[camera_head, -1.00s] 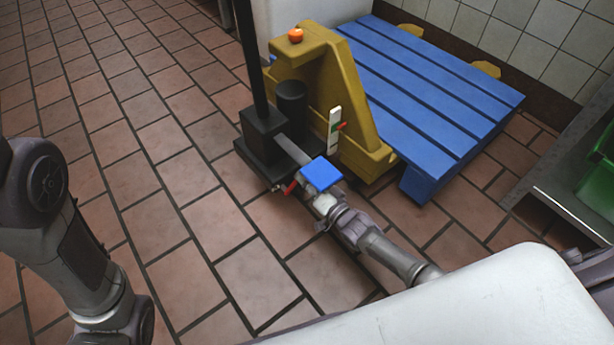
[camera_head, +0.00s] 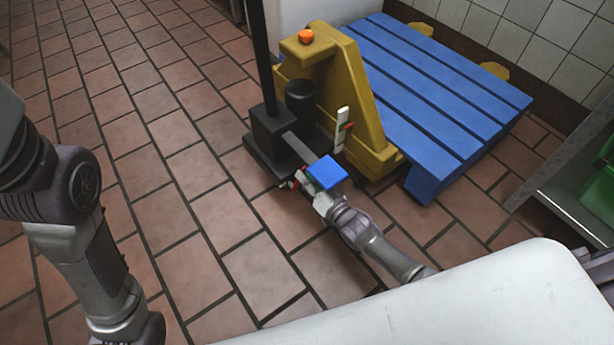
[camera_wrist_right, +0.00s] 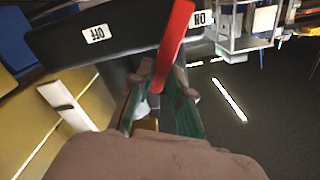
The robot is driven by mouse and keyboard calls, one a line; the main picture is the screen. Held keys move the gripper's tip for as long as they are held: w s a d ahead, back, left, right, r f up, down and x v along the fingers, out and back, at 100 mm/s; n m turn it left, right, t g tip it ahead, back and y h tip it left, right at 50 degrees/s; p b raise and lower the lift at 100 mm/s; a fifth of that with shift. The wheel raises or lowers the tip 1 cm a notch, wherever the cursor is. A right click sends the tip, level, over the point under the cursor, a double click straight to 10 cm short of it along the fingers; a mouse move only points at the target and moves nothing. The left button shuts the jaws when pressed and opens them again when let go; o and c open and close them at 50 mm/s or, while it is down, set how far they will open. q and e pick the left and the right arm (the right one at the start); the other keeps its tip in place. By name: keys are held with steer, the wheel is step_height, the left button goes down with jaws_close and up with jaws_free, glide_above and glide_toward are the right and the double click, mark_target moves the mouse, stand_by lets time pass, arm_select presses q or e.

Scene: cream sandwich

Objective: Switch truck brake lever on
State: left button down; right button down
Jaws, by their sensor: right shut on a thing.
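The pallet truck is yellow (camera_head: 360,95) with a black base (camera_head: 265,145). A red brake lever (camera_wrist_right: 177,35) shows in the right wrist view against a black bar, between a white "OFF" label (camera_wrist_right: 95,34) and a white "ON" label (camera_wrist_right: 203,18). It appears closer to ON. My right gripper (camera_wrist_right: 164,78), with green finger pads, is shut on the red lever.
A blue slatted pallet (camera_head: 430,95) lies behind the truck. A white strip with green and red marks (camera_head: 342,130) stands by the yellow body. A metal shelf (camera_head: 560,185) with a green crate (camera_head: 602,180) is at the right. The tiled floor (camera_head: 130,140) at left is clear.

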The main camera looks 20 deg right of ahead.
steer(key=shift+f, duration=0.1)
steer(key=c, duration=1.1)
jaws_free()
steer(key=shift+s, duration=0.15)
steer(key=v, duration=1.2)
